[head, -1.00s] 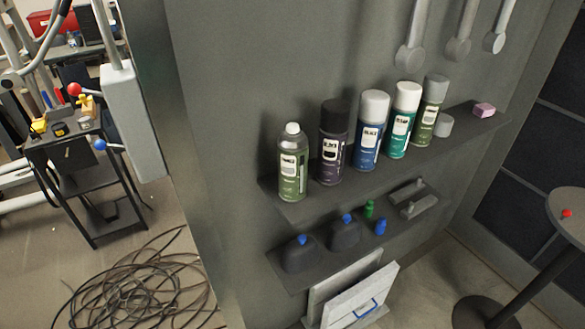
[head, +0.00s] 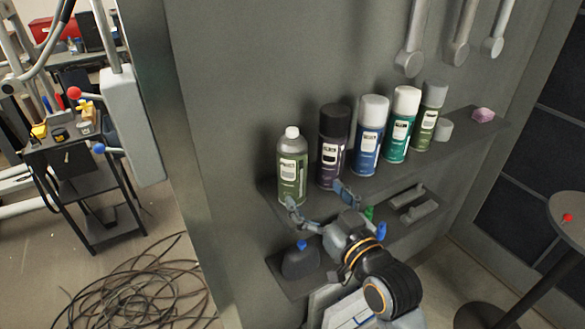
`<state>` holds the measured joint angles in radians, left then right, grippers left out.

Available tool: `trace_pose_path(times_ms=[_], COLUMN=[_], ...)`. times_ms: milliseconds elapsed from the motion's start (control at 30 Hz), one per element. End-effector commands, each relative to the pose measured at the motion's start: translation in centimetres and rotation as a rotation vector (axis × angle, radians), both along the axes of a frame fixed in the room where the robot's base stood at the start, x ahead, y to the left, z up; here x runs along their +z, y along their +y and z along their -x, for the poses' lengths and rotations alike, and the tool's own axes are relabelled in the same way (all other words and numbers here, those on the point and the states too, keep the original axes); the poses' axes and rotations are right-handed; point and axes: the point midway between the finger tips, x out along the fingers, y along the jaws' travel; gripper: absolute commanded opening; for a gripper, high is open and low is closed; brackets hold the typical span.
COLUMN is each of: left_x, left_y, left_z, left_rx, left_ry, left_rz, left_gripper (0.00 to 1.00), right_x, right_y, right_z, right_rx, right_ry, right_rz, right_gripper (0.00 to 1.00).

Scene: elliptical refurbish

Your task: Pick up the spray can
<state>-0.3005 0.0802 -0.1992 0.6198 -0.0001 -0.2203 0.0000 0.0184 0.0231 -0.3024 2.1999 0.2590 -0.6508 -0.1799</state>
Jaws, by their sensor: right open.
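Several spray cans stand upright in a row on the upper wall shelf. At the left end is a green can with a white cap (head: 292,166). To its right are a black can (head: 332,148), a blue can with a grey cap (head: 369,137), a teal can with a white cap (head: 401,124) and an olive can with a grey cap (head: 429,117). My right gripper (head: 315,205) is open and empty in front of the shelf. Its fingers are spread just below and in front of the green and black cans. My left gripper is out of view.
The upper shelf (head: 470,135) also holds a pink block (head: 483,115) at its right. The lower shelf holds a dark bottle with a blue cap (head: 300,260) and small green and blue bottles, partly hidden by my arm. A round table (head: 570,235) stands at right.

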Motion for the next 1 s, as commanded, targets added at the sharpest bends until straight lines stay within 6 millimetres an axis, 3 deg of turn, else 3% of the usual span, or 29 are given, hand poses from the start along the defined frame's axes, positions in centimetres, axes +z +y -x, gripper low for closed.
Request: trace_pose_path(times_ms=[200,467,700,1000], left_x=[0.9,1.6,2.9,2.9], left_y=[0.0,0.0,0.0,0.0], left_z=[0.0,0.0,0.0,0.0], left_rx=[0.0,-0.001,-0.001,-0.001], left_ry=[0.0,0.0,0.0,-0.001], left_rz=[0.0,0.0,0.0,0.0], left_gripper=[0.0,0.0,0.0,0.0], right_x=[0.1,0.2,0.1,-0.2], right_y=[1.7,2.6,4.1,4.5], right_z=[-3.4,-5.0,-7.9,-8.7], right_rx=[0.0,0.0,-0.001,-0.001], right_ry=[0.0,0.0,0.001,0.001], right_rz=[-0.001,-0.001,0.0,0.0], right_gripper=[0.88,0.88,0.88,0.88])
